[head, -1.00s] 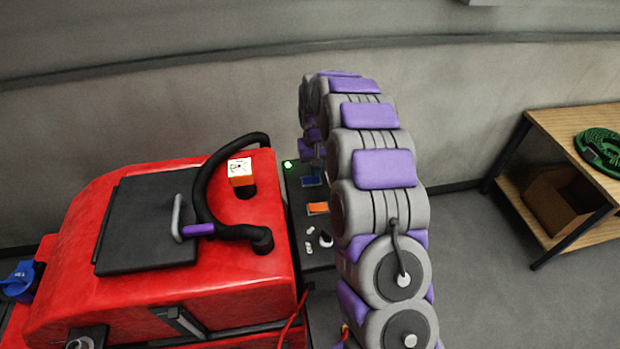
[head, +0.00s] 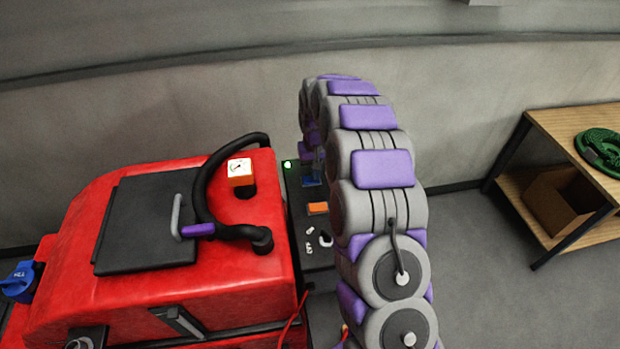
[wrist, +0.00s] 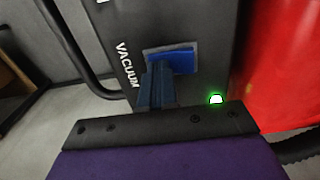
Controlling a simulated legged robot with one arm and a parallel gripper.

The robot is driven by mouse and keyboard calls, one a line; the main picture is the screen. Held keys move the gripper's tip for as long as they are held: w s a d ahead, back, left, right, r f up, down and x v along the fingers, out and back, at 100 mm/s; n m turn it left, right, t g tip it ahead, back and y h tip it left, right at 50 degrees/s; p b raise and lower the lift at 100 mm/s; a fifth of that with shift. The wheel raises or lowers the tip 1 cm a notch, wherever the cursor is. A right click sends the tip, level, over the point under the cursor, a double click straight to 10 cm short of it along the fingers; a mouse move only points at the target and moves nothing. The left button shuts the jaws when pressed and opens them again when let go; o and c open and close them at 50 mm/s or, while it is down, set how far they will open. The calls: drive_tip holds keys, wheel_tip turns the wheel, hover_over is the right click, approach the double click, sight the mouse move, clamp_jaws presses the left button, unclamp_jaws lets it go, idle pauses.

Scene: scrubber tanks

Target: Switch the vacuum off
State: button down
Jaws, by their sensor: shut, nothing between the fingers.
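The vacuum switch (wrist: 172,61) is a blue rocker in a grey frame on a dark panel, beside white VACUUM lettering in the wrist view. In the head view the blue switch (head: 311,182) is partly covered by my gripper (head: 316,165). In the wrist view my gripper (wrist: 158,75) is shut and empty, its fingertips over the lower left part of the switch. I cannot tell whether they touch it. A green light (wrist: 215,99) glows beside the switch; it also shows in the head view (head: 287,164).
An orange switch (head: 317,208) and a dark knob sit nearer on the panel. The red scrubber body (head: 250,290), with a black hose and an orange-and-white block, stands to the left. A wooden shelf table (head: 560,130) with a green coil stands to the right.

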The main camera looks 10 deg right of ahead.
wheel_tip(320, 180, up, 7)
drive_tip(key=p, duration=0.1)
drive_tip(key=shift+p, duration=0.4)
idle(0.4)
drive_tip(key=shift+s, duration=0.1)
idle(0.3)
drive_tip(key=s+a+r+b, duration=0.1)
drive_tip(key=s+r+b, duration=0.2)
drive_tip(key=s, duration=0.8)
drive_tip(key=s+r+b, duration=0.2)
drive_tip(key=s+r, duration=0.1)
drive_tip(key=s, duration=0.8)
drive_tip(key=s+f+g+b, duration=0.1)
drive_tip(key=s+f+b, duration=0.1)
drive_tip(key=s, duration=1)
drive_tip(key=s+f+b, duration=0.2)
drive_tip(key=s+b, duration=0.1)
drive_tip(key=s, duration=0.9)
drive_tip(key=shift+d+f+g, duration=0.3)
drive_tip(key=shift+d+g, duration=0.1)
drive_tip(key=shift+d, duration=0.05)
drive_tip(key=c, duration=1.8)
unclamp_jaws()
drive_tip(key=shift+c, duration=0.2)
